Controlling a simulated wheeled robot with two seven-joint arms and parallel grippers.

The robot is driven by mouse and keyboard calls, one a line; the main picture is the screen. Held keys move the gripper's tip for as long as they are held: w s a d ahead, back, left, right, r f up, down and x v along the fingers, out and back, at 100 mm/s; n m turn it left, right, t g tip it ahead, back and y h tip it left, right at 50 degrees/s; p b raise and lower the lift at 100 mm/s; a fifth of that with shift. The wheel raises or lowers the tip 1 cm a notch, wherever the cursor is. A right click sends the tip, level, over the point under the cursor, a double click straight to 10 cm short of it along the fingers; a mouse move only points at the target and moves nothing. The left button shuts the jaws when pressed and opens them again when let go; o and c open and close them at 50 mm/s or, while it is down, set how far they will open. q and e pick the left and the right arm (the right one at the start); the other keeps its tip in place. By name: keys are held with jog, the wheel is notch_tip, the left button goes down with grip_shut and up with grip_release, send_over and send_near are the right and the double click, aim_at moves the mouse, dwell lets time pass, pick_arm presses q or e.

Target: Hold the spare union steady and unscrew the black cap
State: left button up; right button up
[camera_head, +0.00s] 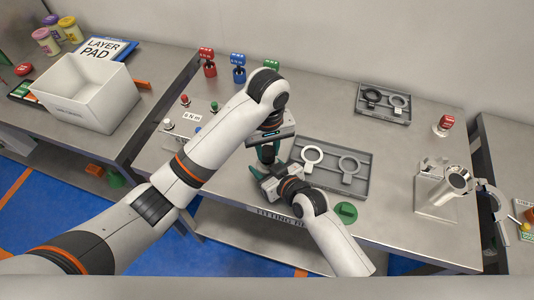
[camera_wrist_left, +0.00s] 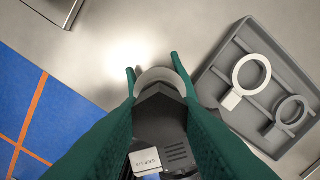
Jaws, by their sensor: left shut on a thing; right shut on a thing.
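My left gripper (camera_head: 266,158) reaches down from above near the table's front edge. In the left wrist view its green fingers (camera_wrist_left: 153,70) are closed on either side of a pale, rounded part, which seems to be the spare union (camera_wrist_left: 158,75). My right gripper (camera_head: 259,173) comes in low from the front right and meets it at the same spot. Its dark body (camera_wrist_left: 172,138) fills the space between the left fingers and covers much of the held part. The black cap cannot be made out; it seems hidden at the right gripper's jaws.
Close to the right lies a grey tray (camera_head: 332,188) with a white ring tool and a grey one. A green disc (camera_head: 346,212) lies by the front edge. A metal stand (camera_head: 440,188) is at far right, a panel with buttons (camera_head: 190,122) at left.

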aim_at(268, 150)
pick_arm(q)
jog(key=shift+r, duration=1.5)
jog(key=shift+r, duration=0.1)
notch_tip(268, 150, up, 2)
jog(key=shift+w+r, duration=0.1)
jog(key=shift+r, duration=1.8)
pick_arm(e)
jog(key=o, duration=1.5)
jog(key=shift+s, duration=0.1)
